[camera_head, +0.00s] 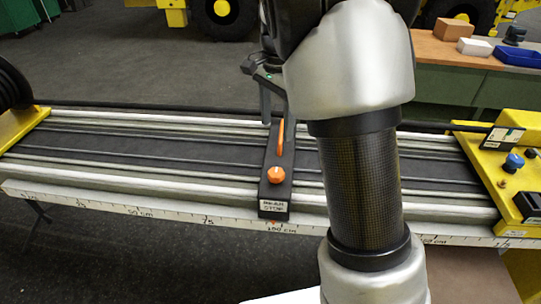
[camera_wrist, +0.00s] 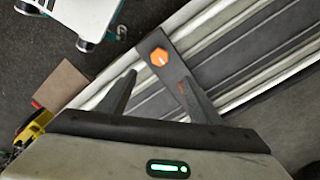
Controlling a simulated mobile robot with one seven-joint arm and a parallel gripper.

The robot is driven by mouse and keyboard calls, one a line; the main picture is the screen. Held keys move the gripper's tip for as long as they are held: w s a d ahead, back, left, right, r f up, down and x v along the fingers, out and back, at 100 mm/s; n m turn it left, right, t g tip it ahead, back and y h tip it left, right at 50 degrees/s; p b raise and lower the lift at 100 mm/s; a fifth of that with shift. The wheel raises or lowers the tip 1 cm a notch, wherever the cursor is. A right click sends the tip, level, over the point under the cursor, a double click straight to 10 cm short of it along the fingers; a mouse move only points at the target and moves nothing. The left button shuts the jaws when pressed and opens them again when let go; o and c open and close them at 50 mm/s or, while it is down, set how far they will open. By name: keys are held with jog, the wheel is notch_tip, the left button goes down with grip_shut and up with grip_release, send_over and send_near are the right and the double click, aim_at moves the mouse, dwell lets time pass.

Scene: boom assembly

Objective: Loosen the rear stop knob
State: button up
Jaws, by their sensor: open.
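The rear stop (camera_head: 274,195) is a dark block lying across the rail, with a white label at its near end. Its orange knob (camera_head: 277,175) sits on top near the label, and an orange strip (camera_head: 281,137) shows farther back. My gripper (camera_head: 276,115) is open and empty, fingers pointing down over the far part of the stop. In the wrist view, the knob (camera_wrist: 159,57) is an orange hexagon on the dark stop bar, a little beyond and between the spread fingertips of my gripper (camera_wrist: 158,76). Nothing is seen touching the knob.
The long rail (camera_head: 110,150) runs left to right with a centimetre scale (camera_head: 130,207) along its near edge. Yellow end brackets stand at the left (camera_head: 22,128) and right (camera_head: 490,175); the right one carries a blue knob (camera_head: 514,162). A workbench (camera_head: 480,80) is at back right.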

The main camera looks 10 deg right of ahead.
aim_at(276, 172)
notch_tip(276, 172, down, 17)
jog(key=shift+r, duration=0.1)
dwell(0.3)
jog(key=c, duration=1.1)
